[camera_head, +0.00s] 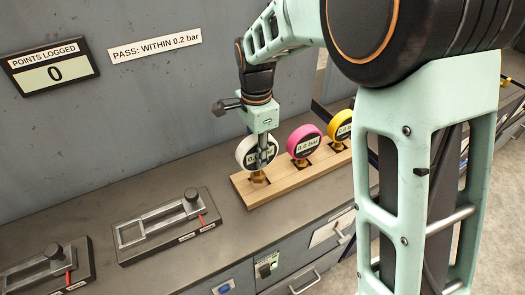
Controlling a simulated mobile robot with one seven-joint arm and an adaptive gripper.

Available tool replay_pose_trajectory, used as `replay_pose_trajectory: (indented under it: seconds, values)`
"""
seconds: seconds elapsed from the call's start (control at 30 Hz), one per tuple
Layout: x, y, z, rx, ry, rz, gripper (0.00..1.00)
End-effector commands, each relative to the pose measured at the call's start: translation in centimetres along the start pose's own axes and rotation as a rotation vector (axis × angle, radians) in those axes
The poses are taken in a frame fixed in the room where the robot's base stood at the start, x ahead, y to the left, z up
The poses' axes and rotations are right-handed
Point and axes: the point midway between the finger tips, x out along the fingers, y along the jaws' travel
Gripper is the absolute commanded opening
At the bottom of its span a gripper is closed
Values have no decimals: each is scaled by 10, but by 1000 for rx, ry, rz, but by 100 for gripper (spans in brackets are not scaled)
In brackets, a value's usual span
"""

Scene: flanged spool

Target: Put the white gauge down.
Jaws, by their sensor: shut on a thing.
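The white gauge (246,154) has a round face reading about 0.0 bar and a brass stem. It stands upright at the left end of the wooden rack (257,193), its stem at a dark slot there. I cannot tell whether the stem is fully seated or just above the slot. My gripper (262,160) comes down from above and is shut on the white gauge, a finger crossing in front of its face. The pink gauge (303,140) and the yellow gauge (344,126) stand in the same rack to the right.
Two slider fixtures with red pointers, one in the middle (165,224) and one at lower left (46,268), stand on the grey bench (110,199). A display (51,67) reads 0 points logged. My arm covers the right side.

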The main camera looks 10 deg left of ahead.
Motion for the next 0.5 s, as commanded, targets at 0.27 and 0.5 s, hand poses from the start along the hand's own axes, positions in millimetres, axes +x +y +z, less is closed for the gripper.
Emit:
replay_pose_trajectory:
  seconds: [0.27, 0.5]
  values:
    - [18, -10, -9, 1, 0, -1, 0]
    - [46, -10, -9, -1, 0, -1, 0]
